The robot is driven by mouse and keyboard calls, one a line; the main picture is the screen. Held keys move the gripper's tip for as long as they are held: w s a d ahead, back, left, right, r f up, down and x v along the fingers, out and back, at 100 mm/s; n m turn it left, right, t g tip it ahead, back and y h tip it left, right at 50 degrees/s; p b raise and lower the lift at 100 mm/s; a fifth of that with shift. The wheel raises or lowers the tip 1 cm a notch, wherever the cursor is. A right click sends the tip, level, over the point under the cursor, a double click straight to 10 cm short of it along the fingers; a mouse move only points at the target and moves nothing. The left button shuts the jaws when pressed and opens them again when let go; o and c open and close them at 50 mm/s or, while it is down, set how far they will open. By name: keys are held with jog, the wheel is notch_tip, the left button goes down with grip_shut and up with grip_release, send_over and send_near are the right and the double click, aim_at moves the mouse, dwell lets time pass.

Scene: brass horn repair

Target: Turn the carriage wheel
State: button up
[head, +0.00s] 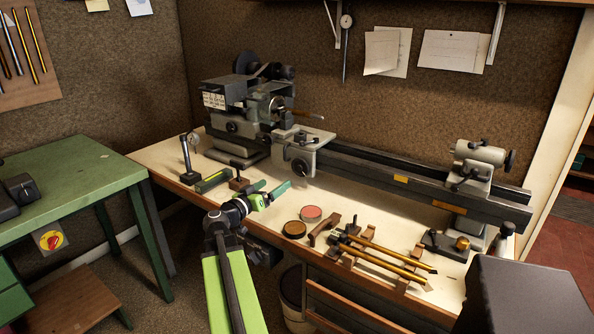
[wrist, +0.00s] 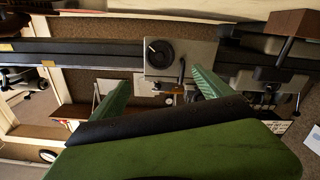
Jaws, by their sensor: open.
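The carriage (head: 306,137) sits on the lathe bed, with the dark, round carriage wheel (head: 301,166) on its front face. In the wrist view the wheel (wrist: 158,52) shows as a black disc on a grey plate, just beyond and between my fingertips. My gripper (head: 271,188) is open and empty, left of and lower than the wheel in the head view. Its two green fingers (wrist: 158,77) stand wide apart in the wrist view. A gap shows between fingers and wheel; I see no contact.
The lathe headstock (head: 240,125) stands to the left, the tailstock (head: 475,170) to the right. A dial gauge stand (head: 187,160) and a small block with a post (head: 238,180) are left of my gripper. Two round tins (head: 295,229) and brass tubes (head: 385,256) lie right of it.

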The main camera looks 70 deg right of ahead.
aim_at(299, 167)
jog(key=x, duration=1.4)
jog(key=shift+d, duration=0.25)
jog(key=shift+c, duration=0.3)
jog(key=c, duration=1.3)
jog(key=shift+n, duration=1.3)
jog(key=o, duration=1.4)
jog(key=shift+c, duration=0.2)
